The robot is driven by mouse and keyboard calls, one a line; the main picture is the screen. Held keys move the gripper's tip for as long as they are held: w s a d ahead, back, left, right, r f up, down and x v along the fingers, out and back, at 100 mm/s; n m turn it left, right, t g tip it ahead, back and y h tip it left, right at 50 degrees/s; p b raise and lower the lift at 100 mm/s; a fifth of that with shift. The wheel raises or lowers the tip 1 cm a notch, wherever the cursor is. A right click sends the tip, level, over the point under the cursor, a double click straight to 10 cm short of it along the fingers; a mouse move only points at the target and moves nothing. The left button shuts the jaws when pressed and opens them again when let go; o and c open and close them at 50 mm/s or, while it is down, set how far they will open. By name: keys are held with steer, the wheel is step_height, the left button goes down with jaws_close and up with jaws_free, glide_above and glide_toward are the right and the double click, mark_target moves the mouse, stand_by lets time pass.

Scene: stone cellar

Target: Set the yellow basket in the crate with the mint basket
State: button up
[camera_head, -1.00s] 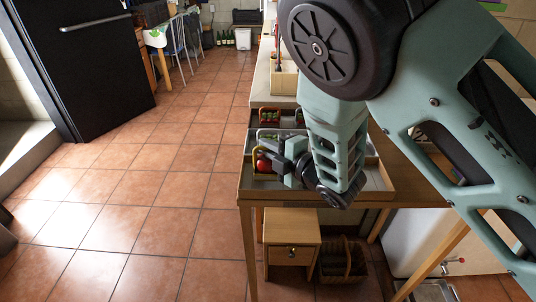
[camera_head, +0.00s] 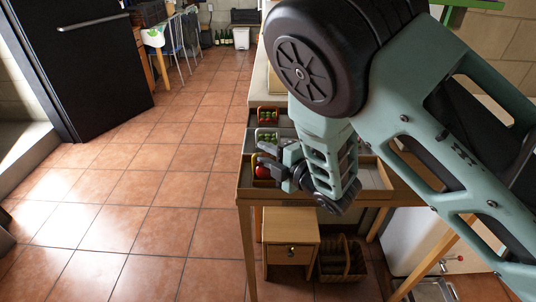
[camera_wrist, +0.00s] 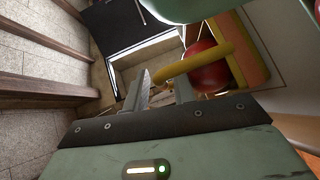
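The yellow basket (camera_wrist: 224,60) shows in the wrist view as a thick yellow handle and rim around a round red item (camera_wrist: 207,72). In the head view its red content (camera_head: 262,172) shows in the nearest wooden crate (camera_head: 377,192), mostly behind my gripper. My gripper (camera_head: 266,155) is over that basket, fingers apart. In the wrist view the fingers (camera_wrist: 164,80) have a gap between them, with the handle's end close to the tips; I cannot tell whether they touch. A pale basket with green items (camera_head: 266,136), apparently the mint one, sits in the crate behind.
Another basket with green items (camera_head: 268,116) sits farther back on the table. My arm hides the table's right part. A small wooden cabinet (camera_head: 291,232) and a brown wicker basket (camera_head: 342,262) stand below. The tiled floor to the left (camera_head: 170,190) is clear.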

steer(key=shift+s+d, duration=0.1)
steer(key=shift+s, duration=0.05)
steer(key=s+d+r+m+g+h, duration=0.15)
steer(key=s+d+m+h, duration=0.25)
steer(key=s+d+m, duration=0.45)
steer(key=s+d+r+m+g+h, duration=0.1)
steer(key=s+r+m+g+h, duration=0.1)
steer(key=s, duration=0.5)
steer(key=s+d+r+m+g+h, duration=0.2)
steer(key=s+r+m+g, duration=0.1)
steer(key=s, duration=0.4)
steer(key=s+d+r+m+g+h, duration=0.2)
steer(key=s+r+m+g, duration=0.1)
steer(key=s, duration=0.5)
steer(key=shift+m+g+h, duration=0.3)
steer(key=shift+m+g, duration=0.15)
steer(key=shift+g, duration=0.8)
